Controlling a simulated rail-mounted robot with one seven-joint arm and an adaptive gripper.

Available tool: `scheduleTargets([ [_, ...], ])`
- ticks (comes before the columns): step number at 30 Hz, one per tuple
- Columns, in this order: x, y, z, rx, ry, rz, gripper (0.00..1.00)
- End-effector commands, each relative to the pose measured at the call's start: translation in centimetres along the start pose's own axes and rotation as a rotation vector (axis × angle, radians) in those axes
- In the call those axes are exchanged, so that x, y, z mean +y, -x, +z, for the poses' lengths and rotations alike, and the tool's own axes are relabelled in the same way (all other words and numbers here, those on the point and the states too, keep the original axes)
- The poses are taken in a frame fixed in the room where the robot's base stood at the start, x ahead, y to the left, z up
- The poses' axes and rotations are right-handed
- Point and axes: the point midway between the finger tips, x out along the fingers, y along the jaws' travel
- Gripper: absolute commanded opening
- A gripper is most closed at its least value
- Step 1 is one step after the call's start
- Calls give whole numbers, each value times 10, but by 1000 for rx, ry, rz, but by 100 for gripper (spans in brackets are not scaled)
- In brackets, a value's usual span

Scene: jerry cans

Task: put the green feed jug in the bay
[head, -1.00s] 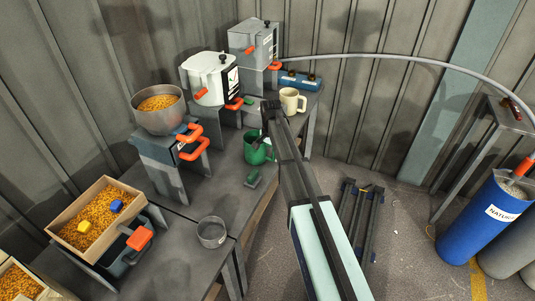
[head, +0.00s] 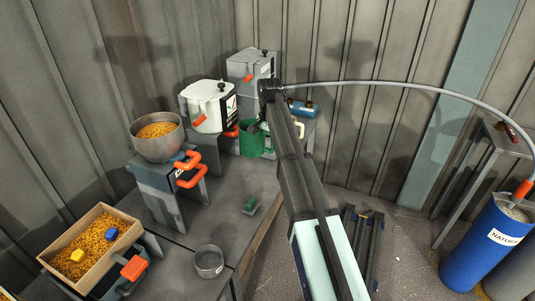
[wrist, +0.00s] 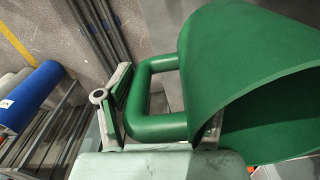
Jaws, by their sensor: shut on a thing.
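The green feed jug (head: 254,138) is held at the far part of the bench, partly hidden behind my arm in the head view. In the wrist view the jug (wrist: 240,65) fills the right side, tilted in the picture, with its open mouth towards the lower right. My gripper (wrist: 165,125) is shut on the jug's green handle. My arm hides most of the gripper in the head view. No marked bay can be made out for certain; a small green block (head: 251,204) lies on the bench (head: 215,222) in front.
A white canister (head: 206,107) and a grey canister (head: 246,68) stand on blocks left of and behind the jug. A blue block (head: 303,108) and a mostly hidden cream mug (head: 299,129) are to the right. A steel bowl (head: 157,135) of grain stands left.

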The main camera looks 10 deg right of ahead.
Motion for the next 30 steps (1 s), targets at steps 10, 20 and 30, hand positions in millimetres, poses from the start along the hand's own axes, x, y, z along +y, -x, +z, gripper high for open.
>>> scheduleTargets([
  [10,13,8,13,15,236,-12,25],
  [20,104,-26,99,28,709,-13,24],
  [30,153,-38,145,1,789,0,24],
])
